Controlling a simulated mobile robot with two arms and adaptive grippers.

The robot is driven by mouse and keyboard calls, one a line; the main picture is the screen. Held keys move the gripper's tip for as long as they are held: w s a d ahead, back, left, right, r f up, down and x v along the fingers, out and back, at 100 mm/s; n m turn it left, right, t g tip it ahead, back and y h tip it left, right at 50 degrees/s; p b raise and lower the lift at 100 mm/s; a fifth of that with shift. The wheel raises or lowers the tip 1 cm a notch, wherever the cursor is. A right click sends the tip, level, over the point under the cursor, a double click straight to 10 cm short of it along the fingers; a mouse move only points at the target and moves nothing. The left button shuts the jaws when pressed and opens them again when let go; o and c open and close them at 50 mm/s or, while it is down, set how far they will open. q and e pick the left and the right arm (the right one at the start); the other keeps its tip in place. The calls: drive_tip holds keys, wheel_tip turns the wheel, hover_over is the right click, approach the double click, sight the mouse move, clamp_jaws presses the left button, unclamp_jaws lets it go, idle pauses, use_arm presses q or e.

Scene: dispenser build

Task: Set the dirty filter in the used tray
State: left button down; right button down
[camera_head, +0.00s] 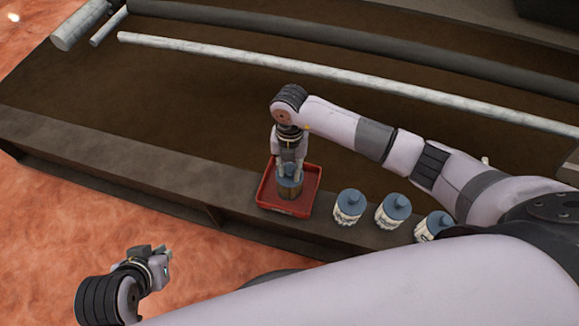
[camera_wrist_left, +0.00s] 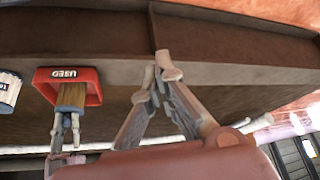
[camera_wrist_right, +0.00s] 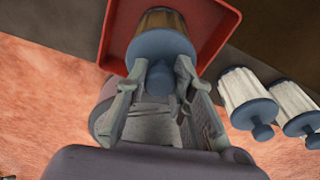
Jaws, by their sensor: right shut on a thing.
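The dirty filter (camera_head: 289,192), with a brown pleated body and a blue cap, is upright inside the red used tray (camera_head: 312,184) in the head view. My right gripper (camera_head: 290,170) is shut on its blue cap from above. In the right wrist view the cap (camera_wrist_right: 158,48) sits between the fingers, with the brown body inside the tray's red walls. I cannot tell whether its base touches the tray floor. The left wrist view shows the tray's "USED" label (camera_wrist_left: 63,74). My left gripper (camera_head: 163,256) is empty, away from the tray, its fingertips together.
Several white filters with blue caps (camera_head: 349,207) stand in a row right of the tray on the dark ledge (camera_head: 130,160). A long pale pipe (camera_head: 330,76) lies behind. Reddish ground (camera_head: 60,240) lies in front of the ledge.

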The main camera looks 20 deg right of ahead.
drive_tip(key=c, duration=1.4)
unclamp_jaws()
drive_tip(key=shift+o, duration=0.2)
